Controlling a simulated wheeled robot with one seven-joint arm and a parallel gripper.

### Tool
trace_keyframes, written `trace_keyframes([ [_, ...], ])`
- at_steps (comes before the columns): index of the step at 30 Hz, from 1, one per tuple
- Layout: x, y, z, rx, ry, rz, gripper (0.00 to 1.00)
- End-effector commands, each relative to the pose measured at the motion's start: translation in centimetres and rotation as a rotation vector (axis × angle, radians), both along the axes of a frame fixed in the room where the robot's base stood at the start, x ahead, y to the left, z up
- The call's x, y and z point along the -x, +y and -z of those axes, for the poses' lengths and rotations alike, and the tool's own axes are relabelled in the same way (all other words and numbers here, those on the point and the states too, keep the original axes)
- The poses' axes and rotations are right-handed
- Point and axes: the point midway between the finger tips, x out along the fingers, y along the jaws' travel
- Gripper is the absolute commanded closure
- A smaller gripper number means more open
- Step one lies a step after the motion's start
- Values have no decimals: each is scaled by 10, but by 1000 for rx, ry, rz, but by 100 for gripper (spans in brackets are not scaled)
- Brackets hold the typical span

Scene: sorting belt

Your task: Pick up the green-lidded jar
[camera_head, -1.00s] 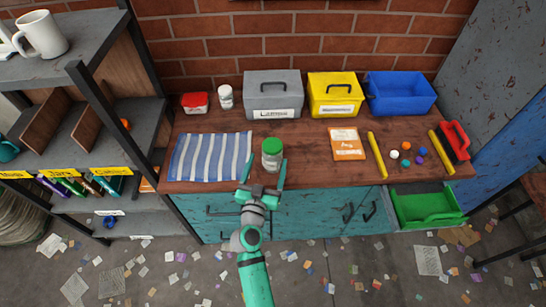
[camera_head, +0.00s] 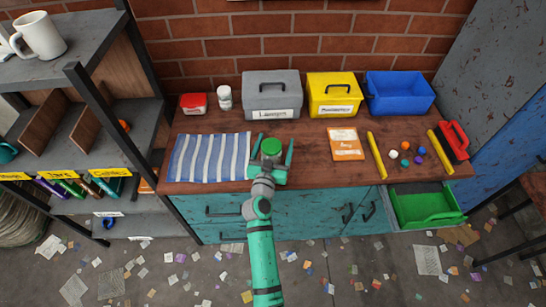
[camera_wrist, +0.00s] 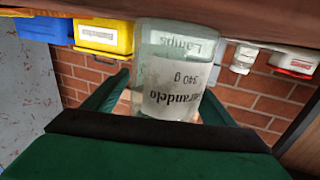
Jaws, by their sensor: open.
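The green-lidded jar (camera_head: 271,147) stands upright on the wooden bench top, near its front edge. Only its green lid shows clearly in the head view, since my gripper (camera_head: 271,150) hides the rest. My gripper is open, with one finger on each side of the jar. In the wrist view the clear glass jar (camera_wrist: 172,75) with a white label appears upside down between the fingers. Whether the fingers touch the glass cannot be told.
A striped cloth (camera_head: 208,158) lies left of the jar. An orange packet (camera_head: 346,144), yellow bars and small coloured balls lie to the right. A grey box (camera_head: 271,95), a yellow box (camera_head: 334,94) and a blue bin (camera_head: 399,94) stand behind. A white-capped jar (camera_head: 225,97) stands back left.

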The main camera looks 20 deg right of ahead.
Motion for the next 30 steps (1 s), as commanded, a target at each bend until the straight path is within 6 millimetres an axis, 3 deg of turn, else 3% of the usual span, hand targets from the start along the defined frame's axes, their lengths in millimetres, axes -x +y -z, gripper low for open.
trace_keyframes([
  [3,-1,4,0,0,0,-5,25],
  [9,0,3,0,0,0,-3,72],
  [23,1,-2,-8,-1,-3,4,72],
  [28,1,-1,-33,-1,-6,3,72],
  [30,13,0,-45,-1,-5,3,72],
])
